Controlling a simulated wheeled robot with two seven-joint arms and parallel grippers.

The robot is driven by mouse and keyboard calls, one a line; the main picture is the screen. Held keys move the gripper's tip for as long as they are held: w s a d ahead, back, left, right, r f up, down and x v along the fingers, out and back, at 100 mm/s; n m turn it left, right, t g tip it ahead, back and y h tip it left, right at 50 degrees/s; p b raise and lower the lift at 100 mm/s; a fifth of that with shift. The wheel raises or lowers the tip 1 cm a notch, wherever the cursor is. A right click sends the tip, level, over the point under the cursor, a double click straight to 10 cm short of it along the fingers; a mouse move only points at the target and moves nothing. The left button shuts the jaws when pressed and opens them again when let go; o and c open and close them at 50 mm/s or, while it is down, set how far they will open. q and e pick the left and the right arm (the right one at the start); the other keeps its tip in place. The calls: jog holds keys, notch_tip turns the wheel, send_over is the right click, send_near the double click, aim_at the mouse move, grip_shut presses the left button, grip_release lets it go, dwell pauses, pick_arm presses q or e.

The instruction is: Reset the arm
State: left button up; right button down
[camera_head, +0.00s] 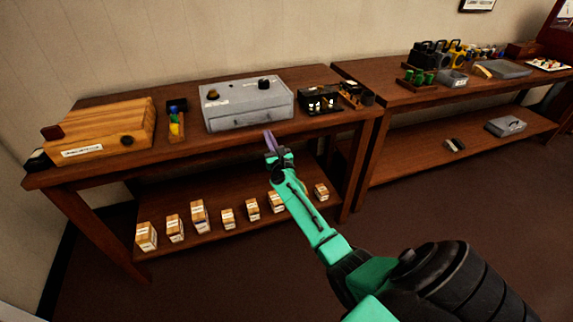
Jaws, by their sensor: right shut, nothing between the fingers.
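My right gripper (270,141) is at the end of my teal and black arm, which reaches in from the lower right. Its purple-grey fingers are together with nothing between them. It is in front of the left table, just below and in front of the grey box (246,104) in the picture; I cannot tell whether it touches the table edge. The grey box has dark knobs on top and a drawer-like front. My left gripper is not in view.
The left wooden table (200,151) also holds a wooden box (104,128), a small tray with coloured pieces (177,120) and a black rack (321,101). Several small labelled blocks (198,216) stand on its lower shelf. A second table (400,98) stands right. The floor (440,200) is clear.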

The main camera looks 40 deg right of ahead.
jog(key=v, duration=1)
jog(key=s+a+f+n+g+y, duration=0.25)
jog(key=s+f+n, duration=0.25)
jog(key=f+n, duration=0.45)
jog(key=s+a+f+n+g+y+p, duration=0.15)
jog(key=s+a+f+n+g, duration=0.35)
jog(key=f, duration=0.7)
jog(key=s+a+f+n+g+y, duration=0.2)
jog(key=s+f+n, duration=0.2)
jog(key=f+n, duration=0.6)
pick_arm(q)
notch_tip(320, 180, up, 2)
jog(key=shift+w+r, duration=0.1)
pick_arm(e)
jog(key=s+f+n+g, duration=0.3)
jog(key=s+n, duration=0.3)
jog(key=s, duration=0.4)
jog(key=s+a+f+n+g, duration=0.1)
jog(key=s+f+n+g, duration=0.1)
jog(key=s+f+n, duration=0.3)
jog(key=s+f+n+g, duration=0.3)
jog(key=s+f+n, duration=0.3)
jog(key=s, duration=0.8)
jog(key=shift+s+a+f+n+g, duration=0.2)
jog(key=shift+s+n+g, duration=0.1)
jog(key=shift+n+g, duration=0.05)
